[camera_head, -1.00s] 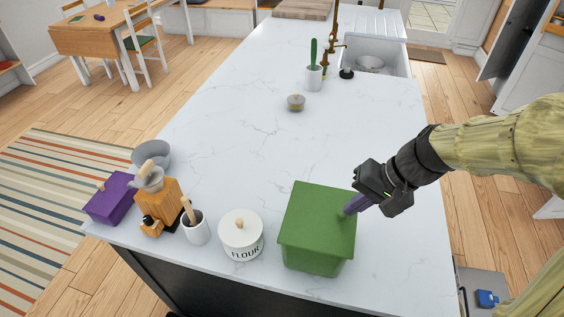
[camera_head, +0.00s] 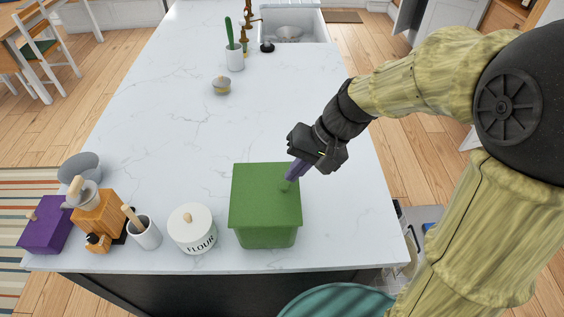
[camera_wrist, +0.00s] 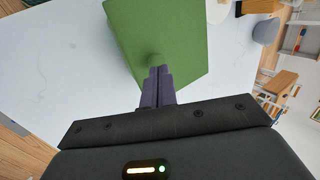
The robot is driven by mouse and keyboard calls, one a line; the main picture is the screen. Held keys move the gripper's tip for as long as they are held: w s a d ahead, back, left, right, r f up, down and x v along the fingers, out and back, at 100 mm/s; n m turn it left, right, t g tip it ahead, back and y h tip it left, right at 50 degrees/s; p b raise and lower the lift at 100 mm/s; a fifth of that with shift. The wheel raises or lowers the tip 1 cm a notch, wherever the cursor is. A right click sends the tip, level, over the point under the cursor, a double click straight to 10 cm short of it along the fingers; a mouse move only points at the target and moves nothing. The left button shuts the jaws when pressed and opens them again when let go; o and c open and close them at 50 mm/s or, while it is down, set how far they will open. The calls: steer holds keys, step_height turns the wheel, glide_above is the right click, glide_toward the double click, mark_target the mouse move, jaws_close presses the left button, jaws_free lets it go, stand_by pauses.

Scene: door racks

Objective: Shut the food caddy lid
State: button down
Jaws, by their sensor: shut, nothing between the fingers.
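The green food caddy (camera_head: 266,232) stands upright on the white counter near its front edge. Its green lid (camera_head: 258,190) lies flat over the top and looks closed; a small gap under the rim cannot be ruled out. My gripper (camera_head: 290,181) is shut and empty, its purple fingers together at the lid's upper right. In the wrist view my fingertips (camera_wrist: 158,72) are right by the small round knob on the green lid (camera_wrist: 180,35). I cannot tell whether they touch it. The fingers partly hide the knob.
On the white counter (camera_head: 170,100), a flour jar (camera_head: 192,230), a utensil pot (camera_head: 145,235), an orange grinder (camera_head: 98,215) and a purple box (camera_head: 45,232) stand left of the caddy. A teal seat (camera_head: 335,302) is below the front edge. The counter behind the caddy is mostly clear.

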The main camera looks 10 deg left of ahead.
step_height(320, 180, up, 2)
steer(key=shift+r+p, duration=0.1)
steer(key=shift+p, duration=0.35)
steer(key=shift+w+r, duration=0.1)
steer(key=shift+r, duration=0.2)
steer(key=w+d+r+b, duration=0.1)
steer(key=d+r, duration=0.3)
steer(key=d, duration=0.4)
steer(key=shift+d+r, duration=0.2)
steer(key=shift+r, duration=0.05)
steer(key=shift+w, duration=0.15)
steer(key=s+d+f+t+h, duration=0.1)
steer(key=s+d+f+h, duration=0.1)
steer(key=f, duration=0.4)
steer(key=s+d+f+m+t+h, duration=0.1)
steer(key=s+d+f+t+h, duration=0.1)
steer(key=d+f+h, duration=0.2)
step_height(320, 180, down, 3)
steer(key=shift+s+d+f+t, duration=0.2)
steer(key=shift+s+d+t, duration=0.15)
steer(key=shift+d, duration=0.75)
